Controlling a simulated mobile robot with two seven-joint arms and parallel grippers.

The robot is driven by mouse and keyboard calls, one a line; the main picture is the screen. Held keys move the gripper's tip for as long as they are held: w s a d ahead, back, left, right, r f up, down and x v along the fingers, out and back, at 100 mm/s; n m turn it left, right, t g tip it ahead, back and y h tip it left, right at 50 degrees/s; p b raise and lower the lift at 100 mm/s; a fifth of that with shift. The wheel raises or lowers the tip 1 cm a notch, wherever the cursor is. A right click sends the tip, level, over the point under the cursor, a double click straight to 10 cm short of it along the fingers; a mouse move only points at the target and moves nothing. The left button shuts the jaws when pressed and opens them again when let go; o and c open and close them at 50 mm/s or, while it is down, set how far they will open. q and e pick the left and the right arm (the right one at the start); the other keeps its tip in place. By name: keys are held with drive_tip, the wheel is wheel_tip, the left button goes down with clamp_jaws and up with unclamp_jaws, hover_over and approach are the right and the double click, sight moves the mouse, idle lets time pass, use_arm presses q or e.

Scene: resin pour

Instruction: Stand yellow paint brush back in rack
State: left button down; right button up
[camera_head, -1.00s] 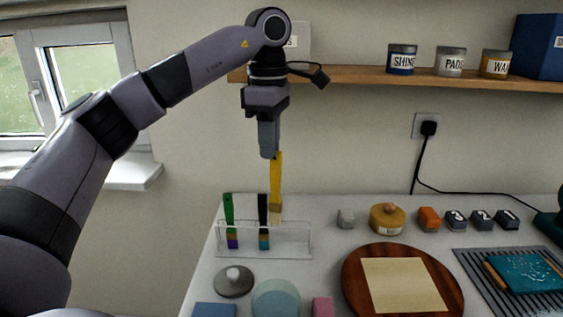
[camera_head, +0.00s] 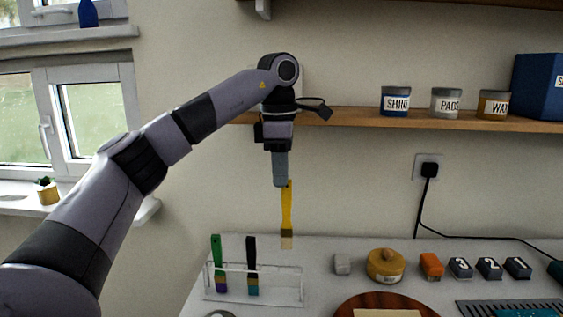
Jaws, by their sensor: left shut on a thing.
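The yellow paint brush (camera_head: 287,212) hangs upright, bristles down, from my left gripper (camera_head: 281,184), which is shut on the top of its handle. The clear rack (camera_head: 282,287) stands on the counter below and a little left of the brush. The bristle tip shows above the rack's top edge in the picture, apart from it. A green brush (camera_head: 217,253) and a black brush (camera_head: 251,260) stand in the rack's left and middle. The right part of the rack looks empty. My right gripper is not in view.
A grey block (camera_head: 342,264), a round yellow-brown pot (camera_head: 386,265) and an orange block (camera_head: 431,265) stand right of the rack. A round wooden board (camera_head: 350,309) is in front. A shelf (camera_head: 370,116) with labelled jars is on the wall behind.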

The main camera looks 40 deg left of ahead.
use_arm(q)
drive_tip(key=shift+f+b, duration=2.5)
drive_tip(key=shift+f, duration=3.95)
drive_tip(key=c, duration=0.6)
unclamp_jaws()
